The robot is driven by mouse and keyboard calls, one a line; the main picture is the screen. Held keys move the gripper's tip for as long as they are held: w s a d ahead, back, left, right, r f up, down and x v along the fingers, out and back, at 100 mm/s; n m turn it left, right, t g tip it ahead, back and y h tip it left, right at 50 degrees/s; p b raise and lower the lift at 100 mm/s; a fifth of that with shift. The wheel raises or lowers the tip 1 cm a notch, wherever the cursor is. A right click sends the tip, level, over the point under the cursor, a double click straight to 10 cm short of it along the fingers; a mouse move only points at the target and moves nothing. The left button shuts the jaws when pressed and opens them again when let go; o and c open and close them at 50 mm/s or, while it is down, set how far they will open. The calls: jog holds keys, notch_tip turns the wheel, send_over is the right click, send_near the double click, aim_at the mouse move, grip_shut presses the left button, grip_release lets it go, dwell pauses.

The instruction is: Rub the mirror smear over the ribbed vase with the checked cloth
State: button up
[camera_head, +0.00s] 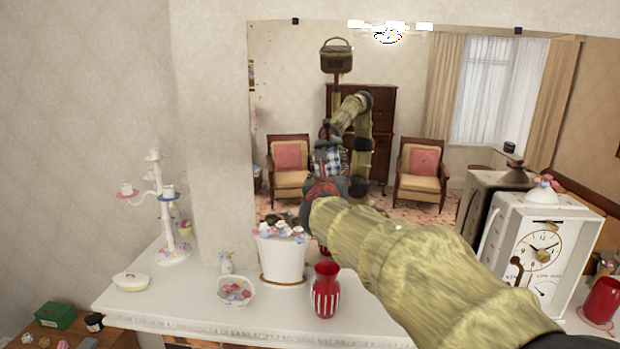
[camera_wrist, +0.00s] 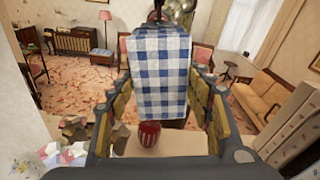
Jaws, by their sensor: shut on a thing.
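The mirror (camera_head: 400,60) stands behind the white mantel shelf and reflects the room and my arm. The red ribbed vase (camera_head: 325,290) with white stripes stands upright on the shelf. A red striped shape also shows below the cloth in the wrist view; I cannot tell vase from reflection. My gripper (camera_head: 324,172) is above and behind the vase, facing the mirror. It is shut on the blue-and-white checked cloth (camera_wrist: 160,75), which hangs between the fingers. Whether the cloth touches the glass is unclear. I cannot make out the smear.
A white flower pot (camera_head: 282,262) and a flower bowl (camera_head: 236,291) stand left of the vase. A white clock (camera_head: 540,250) and a red cup (camera_head: 604,300) are at the right. My arm crosses above the shelf.

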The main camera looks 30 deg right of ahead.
aim_at(303, 170)
jog(key=shift+s+d+b, duration=0.6)
jog(key=shift+s+d, duration=0.1)
jog(key=shift+d, duration=0.35)
jog(key=shift+s+d+b, duration=0.55)
jog(key=shift+s+d, duration=0.15)
jog(key=shift+d, duration=0.35)
jog(key=shift+w+a+p, duration=0.25)
jog(key=shift+w+a, duration=0.3)
jog(key=shift+a, duration=0.3)
jog(key=shift+w+a+p, duration=0.25)
jog(key=shift+w+a, duration=0.3)
jog(key=shift+a, duration=0.3)
jog(key=shift+a, duration=0.1)
jog(key=shift+w+a+p, duration=0.25)
jog(key=shift+w+a, duration=0.5)
jog(key=shift+a, duration=0.35)
jog(key=shift+w+a+p, duration=0.2)
jog(key=shift+w+a, duration=0.6)
jog(key=shift+a, duration=0.25)
jog(key=shift+w+a+p, duration=0.25)
jog(key=shift+w+a, duration=0.5)
jog(key=shift+a, duration=0.35)
jog(key=v, duration=0.6)
jog(key=shift+s+f, duration=0.15)
jog(key=shift+f, duration=0.1)
